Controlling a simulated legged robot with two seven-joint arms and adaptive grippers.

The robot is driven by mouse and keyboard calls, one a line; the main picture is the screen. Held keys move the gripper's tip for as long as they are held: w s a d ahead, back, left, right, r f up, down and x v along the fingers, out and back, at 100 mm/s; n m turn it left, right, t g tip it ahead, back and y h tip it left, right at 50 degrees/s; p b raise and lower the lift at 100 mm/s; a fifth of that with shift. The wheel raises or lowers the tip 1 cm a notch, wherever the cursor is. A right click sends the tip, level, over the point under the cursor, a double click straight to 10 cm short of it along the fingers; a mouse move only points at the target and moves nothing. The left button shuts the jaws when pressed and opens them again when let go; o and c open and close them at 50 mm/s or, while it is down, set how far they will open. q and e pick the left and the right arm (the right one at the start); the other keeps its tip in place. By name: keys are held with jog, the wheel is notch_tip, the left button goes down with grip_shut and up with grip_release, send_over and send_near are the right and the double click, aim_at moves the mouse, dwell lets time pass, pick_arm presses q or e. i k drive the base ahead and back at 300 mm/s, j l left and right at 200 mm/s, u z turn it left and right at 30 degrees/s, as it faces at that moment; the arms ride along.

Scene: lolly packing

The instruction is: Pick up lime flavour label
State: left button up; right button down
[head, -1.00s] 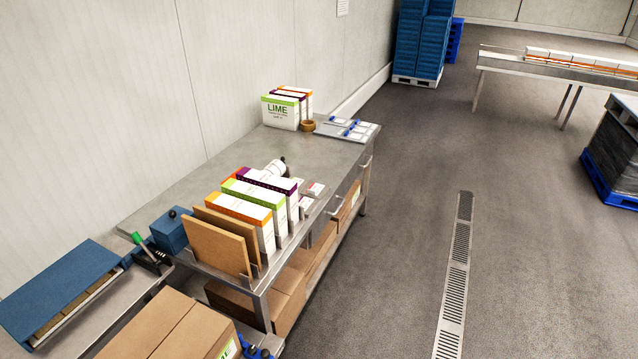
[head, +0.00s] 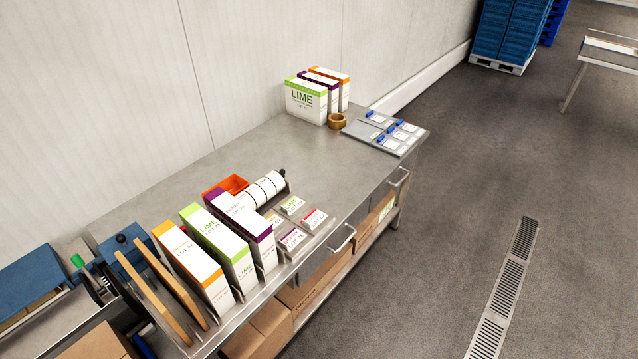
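A small stack of white labels with green print, which reads as the lime labels (head: 292,205), lies on a grey tray near the front edge of the steel table. Beside it are a red-marked label stack (head: 313,218), a purple-marked stack (head: 292,239) and a partly hidden orange-marked stack (head: 273,219). A tall white carton with a green top edge marked LIME (head: 216,241) stands to the left. Another LIME box (head: 305,101) stands at the table's far end. Neither of my grippers shows in the head view.
Upright orange and purple cartons, brown boards (head: 165,293), a white roll (head: 263,189) and an orange bin (head: 226,184) crowd the near end of the steel table (head: 335,165). A tray with blue-clipped cards (head: 385,132) lies at the far end.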

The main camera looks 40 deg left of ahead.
aim_at(290, 206)
jog(key=i, duration=2.15)
jog(key=i+u, duration=0.3)
jog(key=u, duration=0.2)
jog(key=i+l+u, duration=0.15)
jog(key=u, duration=0.3)
jog(key=i+l+u, duration=0.3)
jog(key=u, duration=0.2)
